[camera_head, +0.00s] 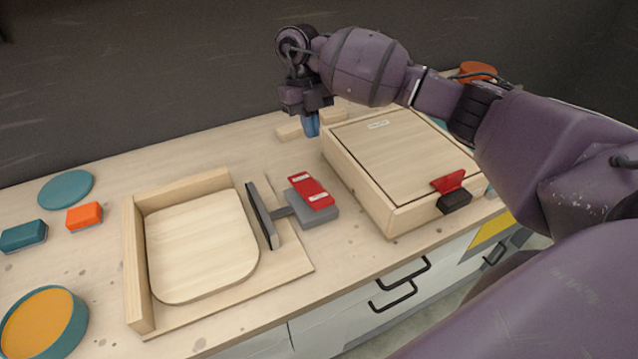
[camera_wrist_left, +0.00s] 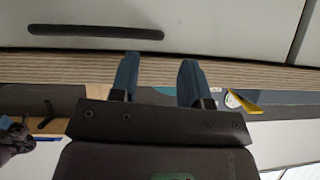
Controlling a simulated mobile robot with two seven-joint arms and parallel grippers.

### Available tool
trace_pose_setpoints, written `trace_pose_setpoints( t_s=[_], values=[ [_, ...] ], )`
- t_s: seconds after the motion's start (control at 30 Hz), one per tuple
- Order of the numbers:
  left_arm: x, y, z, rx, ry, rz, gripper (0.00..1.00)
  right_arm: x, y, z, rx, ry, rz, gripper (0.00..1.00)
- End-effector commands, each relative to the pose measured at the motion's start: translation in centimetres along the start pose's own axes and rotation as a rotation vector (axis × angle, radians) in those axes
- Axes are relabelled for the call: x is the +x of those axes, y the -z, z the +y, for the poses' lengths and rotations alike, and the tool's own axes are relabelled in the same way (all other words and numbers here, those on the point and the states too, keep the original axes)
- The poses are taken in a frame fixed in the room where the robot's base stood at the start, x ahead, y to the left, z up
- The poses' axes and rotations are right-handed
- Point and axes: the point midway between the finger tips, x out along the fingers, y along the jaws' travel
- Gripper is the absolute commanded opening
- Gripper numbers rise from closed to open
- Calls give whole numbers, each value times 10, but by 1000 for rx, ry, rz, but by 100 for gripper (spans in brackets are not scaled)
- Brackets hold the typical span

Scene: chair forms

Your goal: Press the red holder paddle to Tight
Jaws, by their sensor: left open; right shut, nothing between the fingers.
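The red holder paddle (camera_head: 311,191) sits on a grey block (camera_head: 316,212) beside the wooden holder. It has two white labels, too small to read. A dark clamp plate (camera_head: 262,215) links to the block and stands beside the pale seat panel (camera_head: 200,245) in the wooden holder (camera_head: 138,275). My left gripper (camera_wrist_left: 159,70) is open and empty in the left wrist view, in front of a cabinet edge.
A wooden box (camera_head: 365,195) with a red and black latch (camera_head: 450,187) stands right of the paddle. Wooden blocks (camera_head: 289,131) lie behind. Teal disc (camera_head: 65,188), orange block (camera_head: 84,215) and a teal-orange round dish (camera_head: 43,322) lie left. Bench around the paddle's front is clear.

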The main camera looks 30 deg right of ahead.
Motion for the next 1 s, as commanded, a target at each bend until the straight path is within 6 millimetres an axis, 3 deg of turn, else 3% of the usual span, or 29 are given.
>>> trace_pose_setpoints(
  t_s=[0.27,0.8,1.0],
  values=[
    [-2,-2,0,-1,1,-5,43,17,0,1,-1,-2,2,0],
    [-6,2,-1,-1,2,-5,43,109,1,1,-2,-5,3,0],
    [-5,6,-1,0,1,0,43,132,0,2,-2,-4,1,0]
  ],
)
